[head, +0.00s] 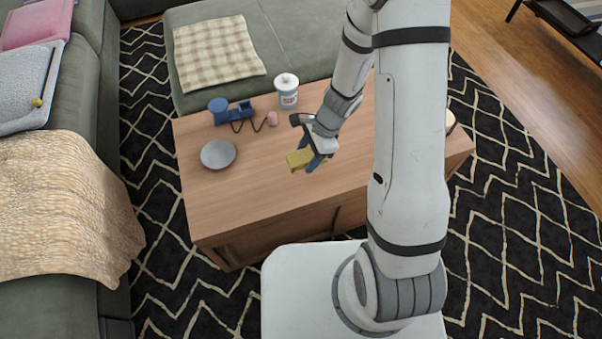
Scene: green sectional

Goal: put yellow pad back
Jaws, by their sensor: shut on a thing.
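The yellow pad (298,159) is a small yellow block. My gripper (312,162) is shut on it and holds it over the wooden coffee table (250,205), near the middle of the tabletop. Part of the pad is hidden by the fingers. I cannot tell how high it is above the wood.
On the table are a grey round plate (218,154), a blue device (232,111) with a dark cord, a small pink object (272,118) and a white-lidded jar (286,91). A green sofa (88,110) with a beige blanket (62,208) stands left. The table's front is clear.

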